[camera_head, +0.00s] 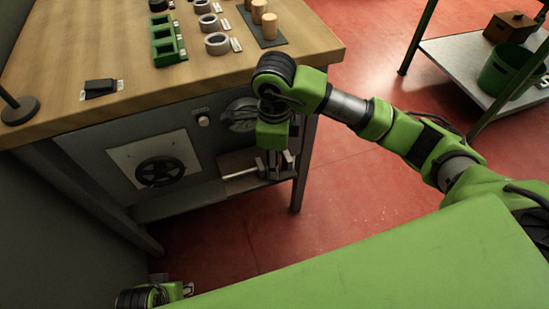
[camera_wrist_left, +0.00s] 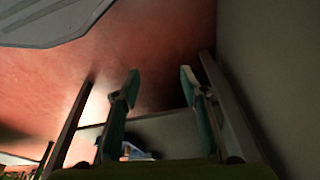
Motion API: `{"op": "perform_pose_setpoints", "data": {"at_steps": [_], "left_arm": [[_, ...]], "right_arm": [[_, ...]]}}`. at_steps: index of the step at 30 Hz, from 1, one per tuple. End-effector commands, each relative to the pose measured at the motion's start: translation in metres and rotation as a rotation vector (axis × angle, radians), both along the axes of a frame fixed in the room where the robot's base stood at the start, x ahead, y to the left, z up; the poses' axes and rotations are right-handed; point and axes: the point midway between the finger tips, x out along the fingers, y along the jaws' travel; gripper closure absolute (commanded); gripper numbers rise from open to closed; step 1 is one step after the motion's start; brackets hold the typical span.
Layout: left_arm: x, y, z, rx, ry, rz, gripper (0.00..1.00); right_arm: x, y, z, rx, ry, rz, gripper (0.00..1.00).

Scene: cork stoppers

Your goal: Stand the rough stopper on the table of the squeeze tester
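Several light brown cork stoppers (camera_head: 269,27) stand upright on a dark mat (camera_head: 276,40) at the top of the head view; I cannot tell which is the rough one. What looks like the squeeze tester is built into the bench front, with a black handwheel (camera_head: 160,172) and a round dial (camera_head: 238,114). My right gripper (camera_head: 274,170) points down in front of the bench, by the small shelf (camera_head: 238,162); its finger opening is too small to tell.
On the wooden bench top (camera_head: 120,45) are a green holder (camera_head: 168,40), grey rings (camera_head: 217,44), a black block (camera_head: 100,87) and a black stand (camera_head: 20,111). A shelf unit with a green bucket (camera_head: 505,70) stands at right. Red floor (camera_head: 345,170) is clear between.

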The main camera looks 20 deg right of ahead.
Motion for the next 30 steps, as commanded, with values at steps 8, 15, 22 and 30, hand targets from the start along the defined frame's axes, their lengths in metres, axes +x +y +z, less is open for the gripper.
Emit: {"op": "perform_pose_setpoints", "data": {"at_steps": [8, 15, 22, 30], "left_arm": [[-0.001, 0.0, -0.001, 0.0, 0.002, 0.0, 0.6], [-0.002, 0.002, -0.018, 0.004, 0.011, 0.0, 0.6], [-0.009, 0.002, -0.042, 0.004, 0.027, -0.003, 0.6], [-0.019, 0.003, -0.071, 0.005, 0.042, -0.006, 0.6]], "right_arm": [[0.0, 0.0, 0.0, 0.0, 0.0, 0.0, 0.63], [0.001, 0.0, 0.024, 0.0, -0.005, 0.001, 0.63], [0.001, 0.0, 0.078, 0.001, -0.006, 0.0, 0.63], [0.0, 0.0, 0.116, -0.001, -0.002, -0.002, 0.63]]}}
